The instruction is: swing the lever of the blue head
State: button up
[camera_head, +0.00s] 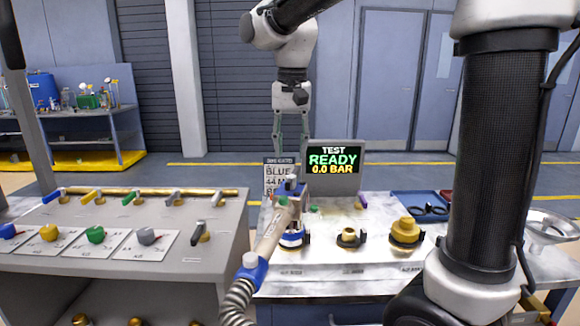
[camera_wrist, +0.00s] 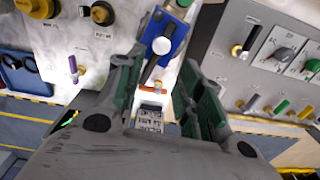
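In the wrist view the blue head (camera_wrist: 172,36) lies ahead of my fingertips. A dark lever (camera_wrist: 149,72) runs from its pale round pivot (camera_wrist: 161,46) toward the space between my fingers. My gripper (camera_head: 291,165) hangs above and behind the head, pointing down. In the wrist view my gripper (camera_wrist: 155,80) has its two green-padded fingers wide apart, with nothing gripped. Whether a finger touches the lever cannot be told.
A screen (camera_head: 333,166) reads TEST READY 0.0 BAR. A printed card (camera_head: 279,178) stands left of it. Brass fittings (camera_head: 404,231) sit on the right bench. The left bench (camera_head: 150,208) holds several coloured valves. A ribbed hose (camera_head: 237,300) hangs in front.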

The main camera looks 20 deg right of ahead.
aim_at(293, 174)
jog(key=shift+w+r+m, duration=0.15)
jog(key=shift+r+m, duration=0.25)
jog(key=shift+s+d+m, duration=0.1)
jog(key=shift+s+m, duration=0.15)
jog(key=shift+m, duration=0.35)
jog(key=shift+f, duration=0.2)
notch_tip(293, 174, down, 8)
jog(key=shift+r, duration=0.25)
grip_shut()
